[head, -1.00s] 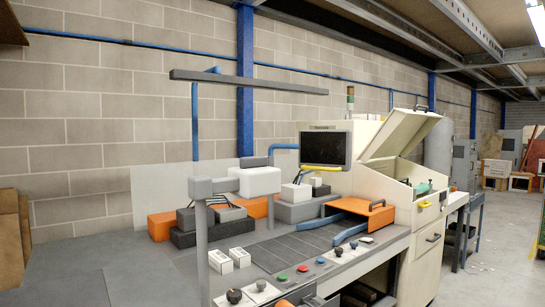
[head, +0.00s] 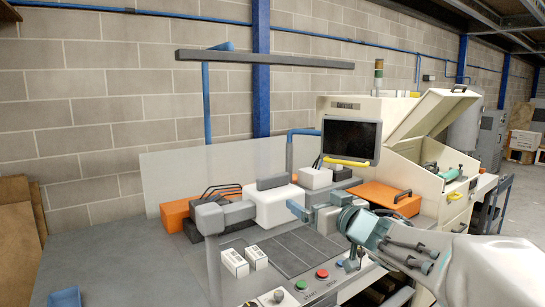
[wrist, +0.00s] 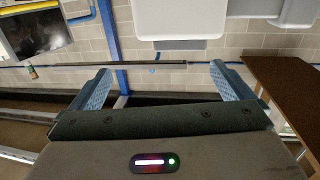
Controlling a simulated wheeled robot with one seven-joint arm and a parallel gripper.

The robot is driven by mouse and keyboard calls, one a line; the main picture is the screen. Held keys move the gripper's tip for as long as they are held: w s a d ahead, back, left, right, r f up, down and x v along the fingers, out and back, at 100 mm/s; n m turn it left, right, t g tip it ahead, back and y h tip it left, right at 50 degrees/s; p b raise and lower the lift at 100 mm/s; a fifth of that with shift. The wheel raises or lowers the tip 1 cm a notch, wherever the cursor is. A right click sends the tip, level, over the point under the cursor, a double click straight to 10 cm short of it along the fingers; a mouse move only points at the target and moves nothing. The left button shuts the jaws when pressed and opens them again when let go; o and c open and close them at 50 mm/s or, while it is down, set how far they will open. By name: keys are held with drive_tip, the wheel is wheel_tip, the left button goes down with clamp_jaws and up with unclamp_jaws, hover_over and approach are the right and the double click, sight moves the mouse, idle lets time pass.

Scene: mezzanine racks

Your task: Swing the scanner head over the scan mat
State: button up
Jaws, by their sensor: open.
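The scanner head (head: 272,208) is a white box with a dark grey block on top. It sits on a grey swing arm (head: 236,211) from a grey post (head: 213,265). In the head view it appears behind the dark gridded scan mat (head: 288,262), toward its left rear. My gripper (head: 300,212) is open and empty, just right of the scanner head, with a finger close to it; contact cannot be told. In the wrist view my gripper (wrist: 162,80) has its fingers spread, and the white scanner head (wrist: 180,20) fills the upper middle beyond them.
A monitor (head: 351,139) and an orange cover (head: 388,198) stand right of the mat. White boxes (head: 235,262) stand left of it. Buttons (head: 322,274) line the front edge. A long grey bar (head: 265,59) hangs above. A blue tray (head: 65,299) lies front left.

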sight(275, 176)
drive_tip(key=w+a+y, duration=0.1)
drive_tip(key=w+a, duration=0.2)
drive_tip(key=w, duration=0.1)
drive_tip(key=w+a+r+n, duration=0.1)
drive_tip(key=w+a, duration=0.2)
drive_tip(key=w, duration=0.1)
drive_tip(key=w+a+r+g+y+b, duration=0.1)
drive_tip(key=w+a, duration=0.3)
drive_tip(key=shift+w+r+n+y, duration=0.1)
drive_tip(key=shift+w+n+y, duration=0.05)
drive_tip(key=shift+n+y, duration=0.15)
drive_tip(key=shift+d, duration=0.1)
drive_tip(key=c, duration=1.1)
